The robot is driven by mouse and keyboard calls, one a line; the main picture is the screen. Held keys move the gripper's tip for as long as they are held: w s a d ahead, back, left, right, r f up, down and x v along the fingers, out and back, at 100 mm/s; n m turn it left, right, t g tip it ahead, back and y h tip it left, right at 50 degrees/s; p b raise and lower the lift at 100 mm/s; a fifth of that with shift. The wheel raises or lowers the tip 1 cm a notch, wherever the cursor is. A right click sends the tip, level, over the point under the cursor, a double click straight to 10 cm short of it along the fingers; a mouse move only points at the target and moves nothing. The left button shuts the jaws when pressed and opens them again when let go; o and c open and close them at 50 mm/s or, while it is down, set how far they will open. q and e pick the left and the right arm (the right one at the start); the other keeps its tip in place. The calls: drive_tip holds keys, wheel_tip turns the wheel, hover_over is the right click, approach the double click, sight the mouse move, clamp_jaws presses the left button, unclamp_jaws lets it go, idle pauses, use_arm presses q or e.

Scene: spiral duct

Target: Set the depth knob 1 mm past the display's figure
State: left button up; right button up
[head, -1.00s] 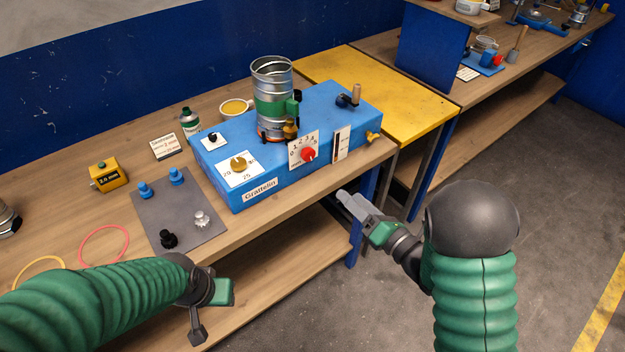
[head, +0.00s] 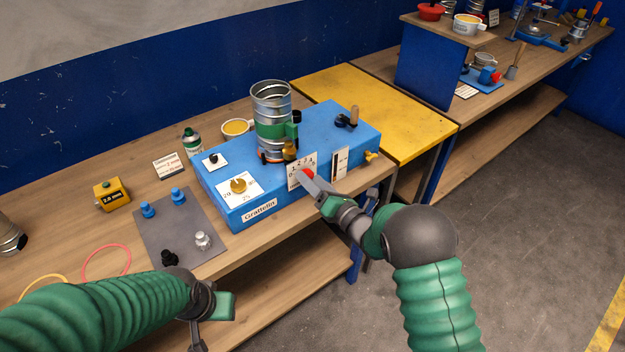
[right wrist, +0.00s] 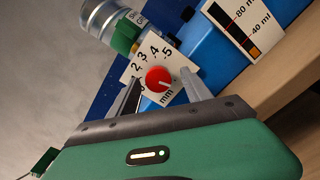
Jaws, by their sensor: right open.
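The red depth knob (right wrist: 158,79) sits on a white scale plate (right wrist: 140,68) marked with figures and mm, on the front of the blue machine (head: 225,195). My right gripper (right wrist: 160,76) is open, its two fingers on either side of the knob in the right wrist view; I cannot tell whether they touch it. In the head view the right gripper (head: 305,180) partly covers the knob (head: 309,174).
A metal spiral duct (head: 271,105) with a green band stands on the machine. A brass dial (head: 238,186) is left of the knob, a level gauge (head: 340,162) right. A grey mat (head: 180,235) holds several small knobs. A yellow table (head: 385,110) adjoins the bench.

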drive_tip(key=shift+d, duration=0.1)
drive_tip(key=shift+s+a, duration=0.1)
drive_tip(key=shift+a, duration=0.2)
drive_tip(key=c, duration=1)
clamp_jaws()
drive_tip(key=shift+d, duration=0.1)
